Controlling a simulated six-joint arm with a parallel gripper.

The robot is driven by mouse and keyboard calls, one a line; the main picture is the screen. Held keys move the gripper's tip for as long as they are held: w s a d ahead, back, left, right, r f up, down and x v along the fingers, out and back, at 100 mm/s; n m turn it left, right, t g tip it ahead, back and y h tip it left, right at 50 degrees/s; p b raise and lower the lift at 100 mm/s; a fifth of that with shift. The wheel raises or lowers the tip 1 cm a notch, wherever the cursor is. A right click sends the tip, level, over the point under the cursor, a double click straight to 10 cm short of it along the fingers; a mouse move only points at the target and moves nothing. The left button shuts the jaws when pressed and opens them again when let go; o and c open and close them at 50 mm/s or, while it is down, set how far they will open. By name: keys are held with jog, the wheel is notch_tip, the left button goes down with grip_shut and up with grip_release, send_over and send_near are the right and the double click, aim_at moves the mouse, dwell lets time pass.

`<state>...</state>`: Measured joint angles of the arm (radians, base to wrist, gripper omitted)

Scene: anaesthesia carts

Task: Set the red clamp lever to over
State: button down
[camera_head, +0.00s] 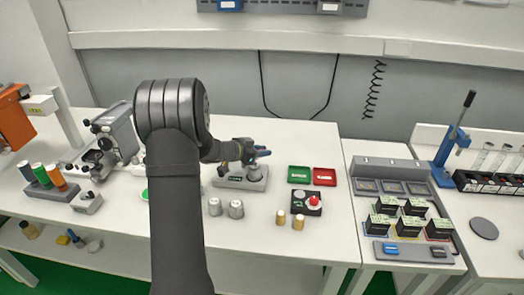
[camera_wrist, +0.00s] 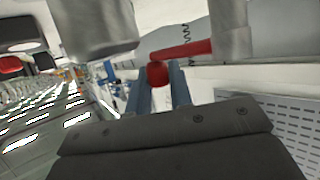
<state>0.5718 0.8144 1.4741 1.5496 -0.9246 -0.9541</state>
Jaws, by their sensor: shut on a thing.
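The red clamp lever (camera_wrist: 186,49) shows in the wrist view as a red rod ending in a round red knob. It runs from a pale grey upright part at the right towards my gripper (camera_wrist: 162,88). My gripper's two blue fingers are shut on the lever at its knob end. In the head view my gripper (camera_head: 263,153) is over the grey clamp fixture (camera_head: 229,182) in the middle of the bench. The lever cannot be made out there, and my arm hides part of the bench left of the fixture.
Green (camera_head: 300,174) and red (camera_head: 324,177) trays lie right of the fixture, with a red-button box (camera_head: 313,204) in front. Two grey cylinders (camera_head: 236,209) and two tan ones stand nearer. A grey machine (camera_head: 117,132) is at left. Bare bench lies behind the trays.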

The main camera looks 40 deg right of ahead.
jog(key=c, duration=1.3)
grip_release()
jog(key=s+v, duration=0.1)
jog(key=v, duration=1.6)
jog(key=shift+w+a, duration=0.25)
jog(key=shift+w, duration=0.15)
